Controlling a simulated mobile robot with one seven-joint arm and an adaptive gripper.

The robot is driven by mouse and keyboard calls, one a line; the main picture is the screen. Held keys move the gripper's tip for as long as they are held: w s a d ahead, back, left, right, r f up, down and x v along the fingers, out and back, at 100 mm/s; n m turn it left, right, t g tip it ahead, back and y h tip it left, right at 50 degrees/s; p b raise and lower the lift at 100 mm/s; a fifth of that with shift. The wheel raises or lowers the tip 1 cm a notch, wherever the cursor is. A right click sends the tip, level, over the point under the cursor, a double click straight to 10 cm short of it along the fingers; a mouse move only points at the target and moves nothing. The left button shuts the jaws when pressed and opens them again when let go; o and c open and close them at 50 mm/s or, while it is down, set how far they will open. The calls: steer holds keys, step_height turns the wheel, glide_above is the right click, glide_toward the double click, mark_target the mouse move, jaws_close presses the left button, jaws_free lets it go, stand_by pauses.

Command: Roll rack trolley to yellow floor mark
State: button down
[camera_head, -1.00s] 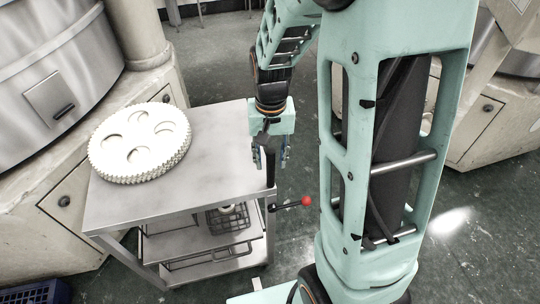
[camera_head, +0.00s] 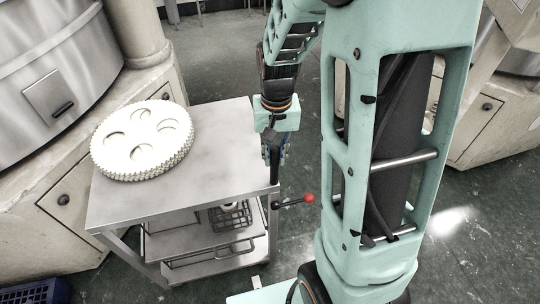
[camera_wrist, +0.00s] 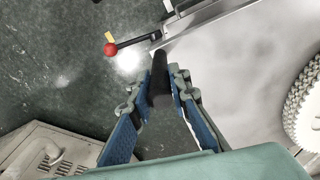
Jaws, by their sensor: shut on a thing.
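The rack trolley is a grey metal cart with a bare top (camera_head: 215,150), lower shelves and a large off-white toothed disc (camera_head: 142,140) lying on top. My gripper (camera_head: 274,160) is at the right edge of the top. In the wrist view my gripper (camera_wrist: 160,84) is shut on the trolley's upright black handle (camera_wrist: 159,72). A black lever with a red knob (camera_head: 309,200) sticks out of the trolley's right side below the handle. A small yellow patch (camera_wrist: 110,37) shows beside the knob in the wrist view; I cannot tell whether it is the floor mark.
A large machine with a beige base (camera_head: 60,200) stands close along the trolley's left side. Another beige cabinet (camera_head: 480,125) stands at the right. A blue crate (camera_head: 50,292) is on the floor at the lower left. Dark green floor (camera_head: 220,60) is open behind the trolley.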

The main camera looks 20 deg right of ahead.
steer(key=d+b, duration=0.1)
steer(key=d, duration=3.4)
steer(key=shift+d, duration=0.3)
steer(key=shift+r, duration=0.1)
steer(key=c, duration=1.8)
jaws_free()
steer(key=shift+d, duration=0.15)
step_height(320, 180, up, 12)
